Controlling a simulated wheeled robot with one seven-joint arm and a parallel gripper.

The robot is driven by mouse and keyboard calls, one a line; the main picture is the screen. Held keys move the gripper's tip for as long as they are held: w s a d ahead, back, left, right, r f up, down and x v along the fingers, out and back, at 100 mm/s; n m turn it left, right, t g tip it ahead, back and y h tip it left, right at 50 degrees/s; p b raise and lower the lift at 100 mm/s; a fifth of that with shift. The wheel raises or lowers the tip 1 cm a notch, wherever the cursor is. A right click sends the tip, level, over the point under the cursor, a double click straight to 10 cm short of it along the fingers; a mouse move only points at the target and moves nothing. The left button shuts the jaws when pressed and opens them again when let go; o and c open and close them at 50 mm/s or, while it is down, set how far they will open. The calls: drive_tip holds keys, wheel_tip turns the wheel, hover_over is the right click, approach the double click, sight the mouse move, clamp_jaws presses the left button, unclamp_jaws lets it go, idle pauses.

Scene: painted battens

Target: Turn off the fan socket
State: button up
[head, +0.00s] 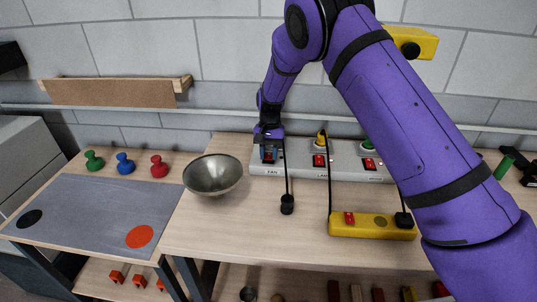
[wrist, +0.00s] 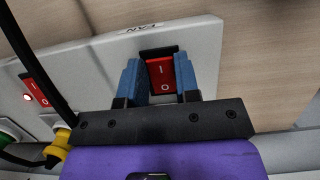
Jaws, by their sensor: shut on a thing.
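The white socket strip (head: 340,178) stands at the back of the table against the wall, with a row of red switches. The fan socket's red rocker switch (wrist: 160,76), marked I and O, sits beside the FAN label (wrist: 138,27). It also shows in the head view (head: 268,158), partly behind my gripper. My gripper (wrist: 158,72) has its blue fingers on either side of this switch and is shut on it. In the head view my gripper (head: 268,153) is at the strip's left end. Which side of the rocker is pressed, I cannot tell.
A neighbouring red switch (wrist: 34,88) has a lit lamp. Yellow (head: 322,139) and green (head: 368,145) plugs sit in the strip. A black plug (head: 287,205) on a cord lies in front. A yellow power strip (head: 372,226) lies right, a metal bowl (head: 213,175) left.

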sight(269, 154)
drive_tip(key=o, duration=0.9)
drive_tip(key=v, duration=1.1)
drive_tip(key=shift+s+f, duration=0.1)
